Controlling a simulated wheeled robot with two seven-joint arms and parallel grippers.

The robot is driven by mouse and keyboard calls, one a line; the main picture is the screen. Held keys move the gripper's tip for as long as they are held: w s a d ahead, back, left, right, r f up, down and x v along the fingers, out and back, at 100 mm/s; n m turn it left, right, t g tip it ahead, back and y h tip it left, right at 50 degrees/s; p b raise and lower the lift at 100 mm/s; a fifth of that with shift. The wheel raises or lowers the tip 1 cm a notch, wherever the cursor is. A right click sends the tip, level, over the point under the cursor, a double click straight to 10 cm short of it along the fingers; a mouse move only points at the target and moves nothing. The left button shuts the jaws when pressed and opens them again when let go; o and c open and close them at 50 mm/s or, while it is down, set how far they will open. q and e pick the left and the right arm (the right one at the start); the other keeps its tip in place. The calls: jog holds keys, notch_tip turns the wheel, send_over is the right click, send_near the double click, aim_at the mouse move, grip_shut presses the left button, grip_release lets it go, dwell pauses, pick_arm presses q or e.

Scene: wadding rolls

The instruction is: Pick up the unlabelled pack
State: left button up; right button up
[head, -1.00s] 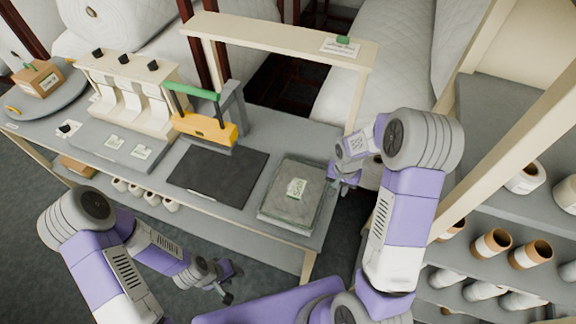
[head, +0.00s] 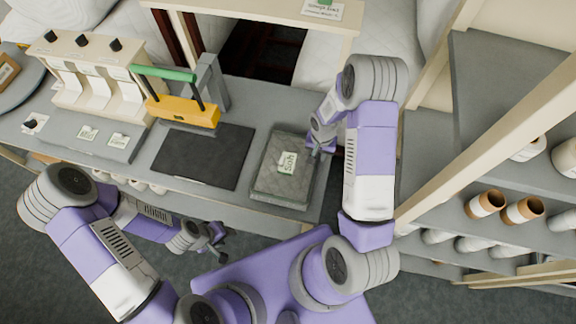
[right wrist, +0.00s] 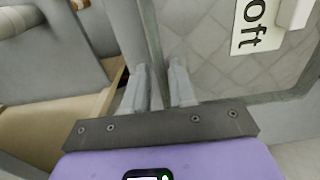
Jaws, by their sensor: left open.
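A grey quilted pack (head: 271,180) lies flat at the right end of the workbench, with a white and green label reading "Soft" (head: 287,163) on top. I see no pack without a label. My right gripper (head: 318,150) is at the pack's right edge. In the right wrist view, its fingers (right wrist: 160,85) stand a little apart, with a thin edge beside the quilted surface (right wrist: 205,50) running between them. I cannot tell whether they touch it. My left gripper (head: 217,244) is open and empty, in front of the bench.
A dark mat (head: 205,155) lies left of the pack, with a yellow device with a green handle (head: 182,108) behind it. A cream dispenser (head: 92,80) stands further left. A cream overhead beam (head: 260,18) spans the back. Shelves with rolls (head: 487,204) stand at right.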

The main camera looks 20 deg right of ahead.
jog(key=shift+w, duration=0.1)
jog(key=shift+c, duration=0.4)
grip_shut()
jog(key=shift+r, duration=0.1)
